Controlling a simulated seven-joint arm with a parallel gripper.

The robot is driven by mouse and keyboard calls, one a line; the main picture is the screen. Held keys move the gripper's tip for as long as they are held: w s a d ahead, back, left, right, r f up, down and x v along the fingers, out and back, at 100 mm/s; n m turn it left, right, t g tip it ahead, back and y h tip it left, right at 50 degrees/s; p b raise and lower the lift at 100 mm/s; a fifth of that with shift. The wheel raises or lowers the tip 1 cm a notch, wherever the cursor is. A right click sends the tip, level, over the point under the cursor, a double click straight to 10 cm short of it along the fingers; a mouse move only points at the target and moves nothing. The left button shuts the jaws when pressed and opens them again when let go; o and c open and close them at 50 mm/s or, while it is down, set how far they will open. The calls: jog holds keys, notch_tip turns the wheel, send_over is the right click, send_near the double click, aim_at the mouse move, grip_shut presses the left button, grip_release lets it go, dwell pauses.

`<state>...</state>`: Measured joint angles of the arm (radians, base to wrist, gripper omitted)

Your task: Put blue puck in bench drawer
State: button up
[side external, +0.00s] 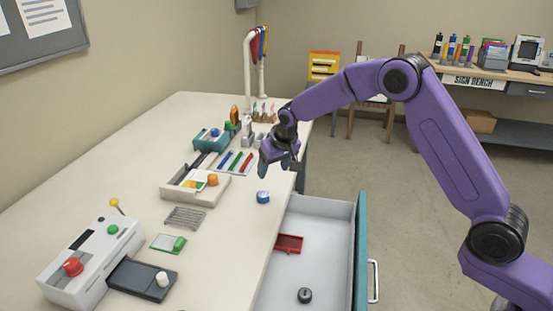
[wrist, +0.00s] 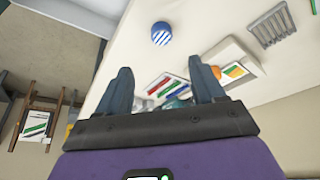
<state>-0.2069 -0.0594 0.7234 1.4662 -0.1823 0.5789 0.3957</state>
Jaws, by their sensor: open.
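The blue puck (side external: 263,197) sits on the white bench top (side external: 215,255) near its right edge, in front of my gripper. It also shows in the wrist view (wrist: 161,34), with white stripes on its face, beyond my fingertips. My gripper (side external: 280,165) is above the bench, open and empty; its two dark fingers stand apart in the wrist view (wrist: 161,80). The bench drawer (side external: 330,215) is pulled out, with a teal front and a handle. Inside it lie a red tray (side external: 289,243) and a dark round piece (side external: 304,295).
Much of the drawer floor is clear.

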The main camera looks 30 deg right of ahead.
jog(key=v, duration=0.3)
jog(key=shift+s+r, duration=0.15)
jog(key=shift+r, duration=0.1)
jog(key=s+a+r+n+g, duration=0.1)
jog(key=s+a+r+n, duration=0.1)
jog(key=s, duration=0.4)
jog(key=s+a+r+n, duration=0.1)
jog(key=s+n, duration=0.1)
jog(key=s, duration=0.3)
jog(key=s+d+r+n+g, duration=0.1)
jog(key=s+d+n, duration=0.1)
jog(key=s, duration=1)
jog(key=s+d+n+g, duration=0.1)
jog(key=s+d+n, duration=0.2)
jog(key=s, duration=0.9)
jog(key=shift+s+d+r+n+y, duration=0.3)
jog(key=shift+s+d+r+y, duration=0.05)
jog(key=shift+d+y, duration=0.1)
jog(key=shift+o, duration=0.5)
jog(key=s+d+f+n+g, duration=0.1)
jog(key=s+d+n, duration=0.2)
jog(key=s+d, duration=0.3)
jog(key=s, duration=0.4)
jog(key=shift+s+d, duration=0.2)
jog(key=shift+f+h, duration=0.1)
jog(key=shift+h, duration=0.15)
